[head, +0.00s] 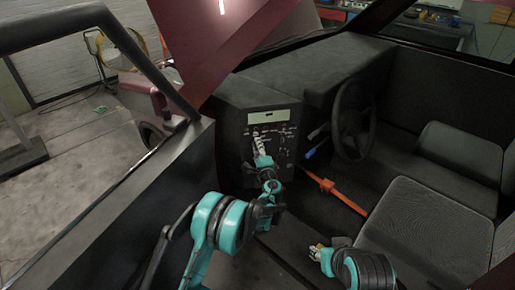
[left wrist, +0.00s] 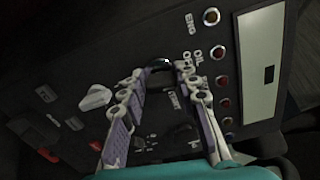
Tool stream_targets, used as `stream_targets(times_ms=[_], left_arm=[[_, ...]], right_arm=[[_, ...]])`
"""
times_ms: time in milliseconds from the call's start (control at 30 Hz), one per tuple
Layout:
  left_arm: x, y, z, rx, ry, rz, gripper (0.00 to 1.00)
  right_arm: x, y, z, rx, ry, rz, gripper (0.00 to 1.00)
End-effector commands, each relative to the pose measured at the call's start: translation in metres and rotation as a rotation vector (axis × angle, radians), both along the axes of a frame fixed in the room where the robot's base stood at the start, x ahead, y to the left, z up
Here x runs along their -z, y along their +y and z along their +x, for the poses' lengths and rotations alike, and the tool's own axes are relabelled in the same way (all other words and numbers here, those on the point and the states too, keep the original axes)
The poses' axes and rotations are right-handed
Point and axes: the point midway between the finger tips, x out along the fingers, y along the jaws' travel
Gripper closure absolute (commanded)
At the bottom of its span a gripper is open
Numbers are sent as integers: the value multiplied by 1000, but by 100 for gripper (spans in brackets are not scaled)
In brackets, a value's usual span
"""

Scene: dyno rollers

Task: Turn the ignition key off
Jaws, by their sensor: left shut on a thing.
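The control panel (head: 285,125) is dark, with small labels and switches, left of the steering wheel. My left gripper (head: 256,134) reaches to its face. In the left wrist view, the gripper (left wrist: 163,72) has its two fingers around a small dark piece at the panel, which looks like the ignition key (left wrist: 160,66). The fingers are shut on it. Its angle is hard to read because it is dark and partly hidden. My right gripper (head: 319,251) is low near the seat, away from the panel, and its finger opening is too small to judge.
A white knob (left wrist: 95,97) and a column of indicator lamps (left wrist: 222,82) lie beside the fingers, near a pale display (left wrist: 262,62). The steering wheel (head: 352,120) stands right of the panel. An orange lever (head: 338,196) crosses below. The door (head: 150,205) bounds the left.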

Motion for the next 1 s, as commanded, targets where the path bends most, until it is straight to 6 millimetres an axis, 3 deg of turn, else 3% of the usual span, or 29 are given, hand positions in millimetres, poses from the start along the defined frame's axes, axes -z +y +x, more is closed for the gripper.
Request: stream_targets(times_ms=[300,867,900,933,1000], left_arm=[[-4,-1,1,3,-29,-125,98],[-4,-1,1,2,-35,-155,98],[-4,0,1,2,-35,-155,61],[-4,0,1,2,-35,-155,53],[-3,0,1,2,-35,-156,52]], right_arm=[[-1,0,0,0,0,0,60],[-1,0,0,0,0,0,60],[-1,0,0,0,0,0,60],[-1,0,0,0,0,0,60],[-1,0,0,0,0,0,60]])
